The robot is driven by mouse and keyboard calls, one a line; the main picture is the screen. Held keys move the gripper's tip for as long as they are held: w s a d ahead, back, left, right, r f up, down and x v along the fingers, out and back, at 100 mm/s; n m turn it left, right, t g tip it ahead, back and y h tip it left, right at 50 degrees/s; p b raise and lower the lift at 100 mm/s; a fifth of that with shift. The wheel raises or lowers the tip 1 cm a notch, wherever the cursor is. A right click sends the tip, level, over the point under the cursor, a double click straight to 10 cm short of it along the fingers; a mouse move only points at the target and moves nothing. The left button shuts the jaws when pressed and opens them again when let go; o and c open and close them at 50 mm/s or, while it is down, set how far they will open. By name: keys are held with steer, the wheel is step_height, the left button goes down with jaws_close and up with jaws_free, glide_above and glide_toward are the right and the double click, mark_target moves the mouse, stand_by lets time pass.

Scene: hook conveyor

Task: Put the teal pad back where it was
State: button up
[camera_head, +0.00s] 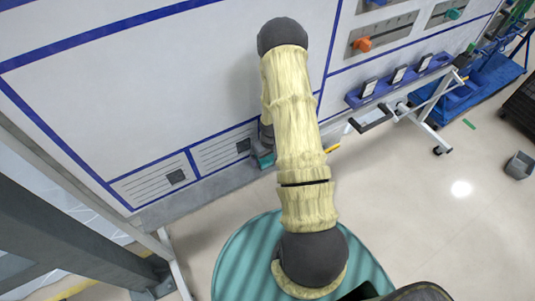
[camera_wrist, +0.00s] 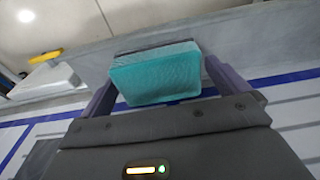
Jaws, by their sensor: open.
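The teal pad (camera_wrist: 155,78) is a rounded block with a dark backing along its far edge in the wrist view. It lies between the two purple fingers of my gripper (camera_wrist: 162,74), which are apart. A gap shows at the right finger; at the left I cannot tell whether finger and pad touch. In the head view a small teal patch, which looks like the pad (camera_head: 266,160), shows low by the wall's foot, left of my arm. My arm hides most of my gripper there. What supports the pad is hidden.
A white wall panel (camera_head: 150,100) with blue lines and vents stands close behind my arm. A grey ledge (camera_wrist: 260,35) runs along its foot. A purple shelf (camera_head: 400,80) with small devices and a blue cart (camera_head: 490,75) stand at the right.

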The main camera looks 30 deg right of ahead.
mark_target(270, 158)
steer(key=shift+d+r, duration=0.2)
steer(key=shift+r, duration=0.1)
step_height(270, 158, up, 11)
steer(key=s+b, duration=0.1)
steer(key=b, duration=0.1)
steer(key=shift+s+r, duration=0.15)
steer(key=shift+s, duration=0.15)
steer(key=shift+a, duration=0.1)
steer(key=s+a+r, duration=0.5)
steer(key=a+r, duration=0.2)
steer(key=r, duration=0.1)
steer(key=s+a+r+t, duration=0.1)
steer(key=s+a+r, duration=0.5)
steer(key=r, duration=0.2)
steer(key=shift+a+r, duration=0.2)
steer(key=shift+a, duration=0.2)
steer(key=shift+w, duration=0.1)
